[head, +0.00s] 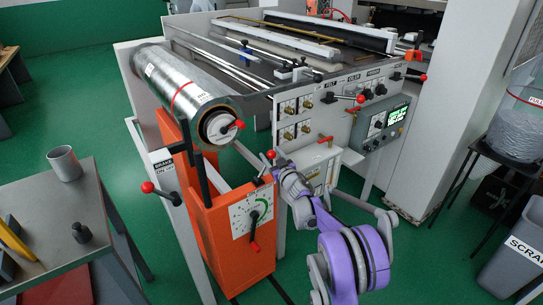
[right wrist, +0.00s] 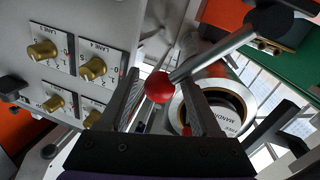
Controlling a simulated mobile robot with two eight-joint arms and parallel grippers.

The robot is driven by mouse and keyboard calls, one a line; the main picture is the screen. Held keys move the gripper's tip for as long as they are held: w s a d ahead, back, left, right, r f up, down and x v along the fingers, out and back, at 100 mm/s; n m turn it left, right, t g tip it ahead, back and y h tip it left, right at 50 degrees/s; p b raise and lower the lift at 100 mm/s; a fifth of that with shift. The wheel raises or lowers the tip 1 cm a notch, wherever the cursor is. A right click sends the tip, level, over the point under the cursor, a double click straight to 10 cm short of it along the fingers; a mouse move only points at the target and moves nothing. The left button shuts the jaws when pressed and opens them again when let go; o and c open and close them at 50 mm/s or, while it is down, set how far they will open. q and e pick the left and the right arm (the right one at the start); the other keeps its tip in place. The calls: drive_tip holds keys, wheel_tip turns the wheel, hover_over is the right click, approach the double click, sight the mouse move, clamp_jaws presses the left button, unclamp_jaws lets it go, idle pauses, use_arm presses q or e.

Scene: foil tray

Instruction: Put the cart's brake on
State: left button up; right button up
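The orange cart (head: 233,220) carries a foil roll (head: 187,88). A white plate reading BRAKE, ON, OFF (head: 163,163) is at its left, with a red-knobbed lever (head: 147,187) just below. My right gripper (head: 273,163) is at the cart's right side, by another red knob (head: 271,154). In the right wrist view my gripper (right wrist: 165,98) is open; a red ball knob (right wrist: 159,87) shows between the fingers, with a visible gap on each side. Its grey rod runs up right to a black hub (right wrist: 280,25). My left gripper is out of view.
The machine's panel (head: 315,110) with brass knobs stands close to the right gripper. A crank with a red knob (head: 239,124) is at the roll's end. A grey table (head: 45,205) with a mug (head: 64,163) is at left. A scrap bin (head: 515,255) is at right.

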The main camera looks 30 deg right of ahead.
clamp_jaws()
idle(1.2)
